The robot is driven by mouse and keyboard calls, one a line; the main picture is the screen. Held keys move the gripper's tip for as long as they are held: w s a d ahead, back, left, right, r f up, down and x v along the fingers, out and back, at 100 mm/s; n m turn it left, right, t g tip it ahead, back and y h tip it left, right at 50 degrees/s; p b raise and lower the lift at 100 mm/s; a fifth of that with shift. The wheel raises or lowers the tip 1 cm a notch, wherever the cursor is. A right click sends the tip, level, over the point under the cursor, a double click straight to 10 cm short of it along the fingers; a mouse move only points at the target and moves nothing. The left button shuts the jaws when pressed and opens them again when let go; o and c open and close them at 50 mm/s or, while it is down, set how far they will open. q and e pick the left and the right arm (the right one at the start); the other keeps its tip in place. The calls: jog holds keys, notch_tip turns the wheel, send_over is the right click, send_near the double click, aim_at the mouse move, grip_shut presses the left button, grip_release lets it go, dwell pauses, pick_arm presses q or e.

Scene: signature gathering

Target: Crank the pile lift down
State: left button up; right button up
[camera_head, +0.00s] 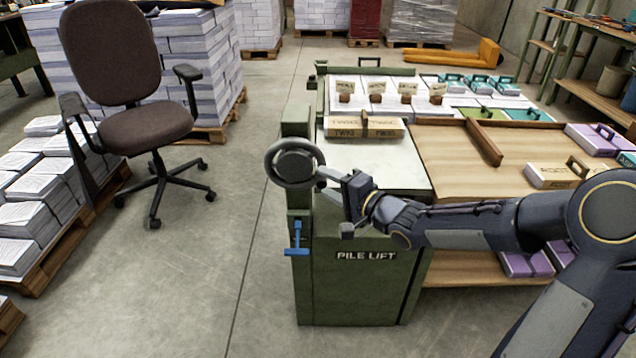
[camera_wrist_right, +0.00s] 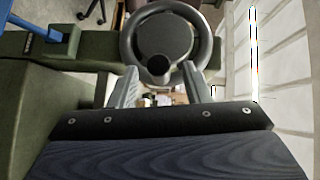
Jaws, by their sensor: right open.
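The pile lift (camera_head: 358,285) is a dark green cabinet labelled PILE LIFT. Its crank wheel (camera_head: 294,163), a dark grey handwheel, sits on the left side near the top; it also fills the upper middle of the right wrist view (camera_wrist_right: 204,36). A round dark knob (camera_wrist_right: 158,66) shows on the wheel's near rim. My right gripper (camera_head: 325,180) is open beside the wheel's right side. In the wrist view its two fingers (camera_wrist_right: 161,84) stand apart with the knob between and just ahead of them; I cannot tell whether they touch it. My left gripper is not in view.
A blue handle (camera_head: 296,240) sticks out low on the lift's left face. A light board (camera_head: 385,165) and a wooden table (camera_head: 455,165) with labelled blocks lie right of the wheel. An office chair (camera_head: 145,125) and paper stacks stand left. The floor (camera_head: 225,235) between is clear.

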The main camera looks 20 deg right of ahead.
aim_at(294, 171)
jog(key=shift+b+x, duration=0.5)
jog(key=shift+x, duration=1.85)
jog(key=shift+c, duration=0.2)
grip_shut()
